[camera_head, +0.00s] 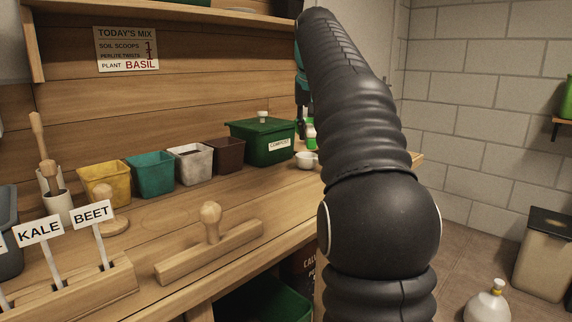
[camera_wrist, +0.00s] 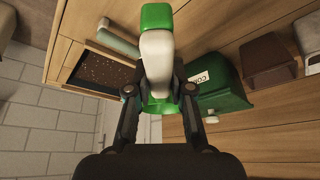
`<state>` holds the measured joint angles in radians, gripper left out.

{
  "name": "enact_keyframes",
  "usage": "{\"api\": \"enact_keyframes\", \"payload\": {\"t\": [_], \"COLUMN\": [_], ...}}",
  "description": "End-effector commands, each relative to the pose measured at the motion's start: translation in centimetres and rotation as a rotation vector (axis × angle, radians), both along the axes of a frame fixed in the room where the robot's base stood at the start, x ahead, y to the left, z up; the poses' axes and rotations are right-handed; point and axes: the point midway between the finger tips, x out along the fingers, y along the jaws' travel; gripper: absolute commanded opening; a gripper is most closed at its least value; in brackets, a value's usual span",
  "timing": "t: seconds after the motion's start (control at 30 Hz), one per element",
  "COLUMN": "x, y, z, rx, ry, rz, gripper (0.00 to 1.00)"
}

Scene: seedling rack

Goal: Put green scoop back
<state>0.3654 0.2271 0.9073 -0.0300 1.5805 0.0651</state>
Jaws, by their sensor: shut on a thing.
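My gripper (camera_wrist: 158,98) is shut on a green and white object, which looks like the green scoop (camera_wrist: 157,14). Its white part stands out in front of the jaws, with green at its far end and green again between the fingers. In the head view only a small bit of green and white (camera_head: 310,131) shows beside my dark gripper (camera_head: 304,124), mostly hidden behind my arm. The green compost bin (camera_head: 262,145) stands on the bench just left of the gripper; it also shows in the wrist view (camera_wrist: 218,92).
Brown (camera_head: 225,154), white (camera_head: 189,163), teal (camera_head: 151,175) and yellow (camera_head: 103,185) pots line the bench back. A small white cup (camera_head: 306,160) sits right of the bin. A wooden-framed soil tray (camera_wrist: 75,65) shows in the wrist view. A wooden tamper (camera_head: 210,247) lies in front.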

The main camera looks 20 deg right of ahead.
Motion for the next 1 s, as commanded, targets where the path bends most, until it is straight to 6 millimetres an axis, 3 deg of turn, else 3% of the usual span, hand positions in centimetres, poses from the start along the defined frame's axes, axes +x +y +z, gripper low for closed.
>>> {"api": "enact_keyframes", "payload": {"t": [0.2, 0.4, 0.57, 0.8, 1.0], "x": [4.3, 7.2, 7.9, 7.9, 7.9], "y": [1.4, 2.4, 2.6, 2.6, 2.6], "z": [-2.8, -4.5, -5.1, -8.4, -9.0], "rx": [0.001, 0.0, 0.0, 0.0, 0.0], "ry": [0.002, 0.001, -0.002, 0.001, -0.001], "rz": [0.003, 0.002, 0.0, 0.0, 0.0], "gripper": [0.0, 0.0, 0.0, 0.0, 0.0]}}
